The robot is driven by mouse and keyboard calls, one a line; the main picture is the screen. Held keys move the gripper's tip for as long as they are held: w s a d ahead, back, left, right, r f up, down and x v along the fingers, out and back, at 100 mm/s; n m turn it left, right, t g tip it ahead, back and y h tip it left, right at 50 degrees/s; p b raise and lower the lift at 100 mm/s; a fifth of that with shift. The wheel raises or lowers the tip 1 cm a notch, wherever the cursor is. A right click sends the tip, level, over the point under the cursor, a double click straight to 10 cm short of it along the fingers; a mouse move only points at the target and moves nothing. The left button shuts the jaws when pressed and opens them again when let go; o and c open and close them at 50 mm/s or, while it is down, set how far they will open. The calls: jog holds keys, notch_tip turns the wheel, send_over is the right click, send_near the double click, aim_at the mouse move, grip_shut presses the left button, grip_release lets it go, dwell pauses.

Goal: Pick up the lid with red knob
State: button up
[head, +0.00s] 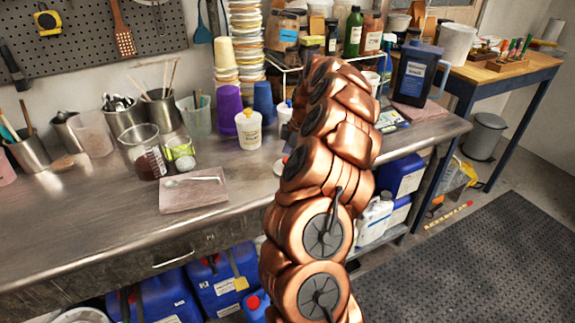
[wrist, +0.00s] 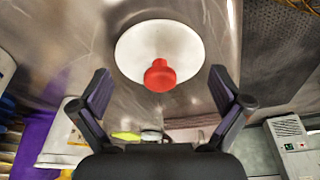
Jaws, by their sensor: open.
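The lid (wrist: 133,49) is a round white disc with a red knob (wrist: 160,76) standing up from its middle. It lies on the metal worktop in the wrist view, just ahead of my gripper (wrist: 160,85). My gripper is open and empty, with one finger at each side of the knob in the picture; I cannot tell its distance from the knob. In the head view my copper-coloured arm reaches over the bench and hides my gripper and most of the lid area.
The metal worktop (head: 90,215) has bare room at the front left. A pinkish board (head: 194,195) with a spoon lies on it. Beakers, a white bottle (head: 248,128) and purple cups (head: 229,108) stand behind. A dark jug (head: 416,75) stands at the right end.

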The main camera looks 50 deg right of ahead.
jog(key=shift+f, duration=0.2)
jog(key=shift+a, duration=0.1)
jog(key=c, duration=1.2)
jog(key=shift+c, duration=0.3)
